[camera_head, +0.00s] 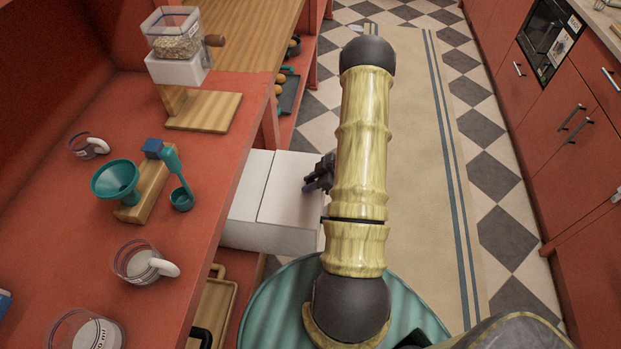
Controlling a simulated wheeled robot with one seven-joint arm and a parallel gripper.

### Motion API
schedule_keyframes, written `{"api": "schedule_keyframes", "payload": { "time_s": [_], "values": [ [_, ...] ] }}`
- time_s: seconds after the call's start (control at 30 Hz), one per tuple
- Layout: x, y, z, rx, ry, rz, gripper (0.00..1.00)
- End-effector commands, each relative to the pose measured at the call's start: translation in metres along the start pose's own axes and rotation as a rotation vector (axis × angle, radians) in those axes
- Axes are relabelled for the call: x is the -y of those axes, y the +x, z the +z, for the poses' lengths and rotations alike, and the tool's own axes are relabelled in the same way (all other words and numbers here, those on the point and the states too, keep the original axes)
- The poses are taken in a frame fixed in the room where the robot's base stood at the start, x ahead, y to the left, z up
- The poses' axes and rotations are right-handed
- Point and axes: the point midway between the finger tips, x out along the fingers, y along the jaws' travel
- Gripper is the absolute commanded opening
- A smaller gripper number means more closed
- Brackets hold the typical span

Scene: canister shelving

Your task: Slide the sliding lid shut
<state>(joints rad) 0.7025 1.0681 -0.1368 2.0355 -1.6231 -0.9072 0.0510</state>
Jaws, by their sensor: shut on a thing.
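A white box (268,238) stands low, beside the red counter and partly tucked under its edge. Its top shows two white panels with a dark seam between them. The right panel, which looks like the sliding lid (285,205), has my gripper at its right side. My gripper (312,183) is dark and mostly hidden behind my wooden arm. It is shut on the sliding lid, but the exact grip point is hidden. The lid's right edge is also behind my arm, so I cannot tell how far open the box is.
The red counter (215,185) on the left holds a grain dispenser (176,45), a wooden stand (143,194) with a teal funnel (116,180) and scoop (180,198), and several glass cups. A beige runner (415,150) covers the floor to the right, before red cabinets (560,150).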

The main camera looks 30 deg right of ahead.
Motion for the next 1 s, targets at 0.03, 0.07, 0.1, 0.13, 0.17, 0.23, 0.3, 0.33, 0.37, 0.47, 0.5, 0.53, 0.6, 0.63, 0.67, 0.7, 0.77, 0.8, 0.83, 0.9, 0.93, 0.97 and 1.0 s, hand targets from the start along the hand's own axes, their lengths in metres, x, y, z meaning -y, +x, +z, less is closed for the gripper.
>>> {"api": "schedule_keyframes", "payload": {
  "time_s": [0.03, 0.07, 0.1, 0.13, 0.17, 0.23, 0.3, 0.33, 0.37, 0.47, 0.5, 0.53, 0.6, 0.63, 0.67, 0.7, 0.77, 0.8, 0.83, 0.9, 0.93, 0.97, 1.0],
  "values": [
    [0.0, -0.001, 0.0, 0.001, -0.003, 0.0, 0.0],
    [0.0, -0.001, 0.001, 0.001, -0.003, -0.001, 0.0],
    [0.0, -0.001, 0.001, 0.001, -0.003, -0.001, 0.0],
    [0.0, -0.001, 0.001, 0.001, -0.003, 0.0, 0.0],
    [0.0, -0.001, 0.001, 0.001, -0.002, 0.0, 0.0],
    [0.0, -0.001, 0.001, 0.001, -0.001, 0.001, 0.0],
    [0.0, -0.001, 0.001, 0.001, -0.001, 0.001, 0.0],
    [0.0, -0.001, 0.001, 0.001, -0.001, 0.001, 0.0],
    [0.0, -0.001, 0.001, 0.002, -0.001, 0.002, 0.31],
    [0.0, -0.001, 0.001, 0.001, 0.0, 0.002, 0.47],
    [0.0, -0.001, 0.001, 0.001, 0.0, 0.001, 0.47],
    [0.0, -0.001, 0.001, 0.001, 0.0, 0.001, 0.47],
    [0.0, -0.001, 0.001, 0.001, 0.0, 0.001, 0.47],
    [0.0, -0.001, 0.001, 0.001, 0.0, 0.001, 0.47],
    [0.0, -0.001, 0.001, 0.001, 0.0, 0.001, 0.47],
    [0.0, -0.001, 0.001, 0.001, 0.0, 0.001, 0.47],
    [0.0, -0.002, 0.001, 0.001, -0.001, 0.001, 0.47],
    [-0.001, -0.004, 0.001, 0.001, -0.001, 0.002, 0.47],
    [-0.001, -0.005, 0.001, 0.001, -0.001, 0.002, 0.47],
    [-0.001, -0.012, 0.0, 0.001, -0.001, 0.003, 0.47],
    [-0.001, -0.015, 0.0, 0.001, -0.001, 0.004, 0.47],
    [-0.001, -0.019, 0.0, 0.001, -0.001, 0.004, 0.47],
    [-0.001, -0.025, 0.0, 0.002, -0.001, 0.004, 0.47]
  ]
}}
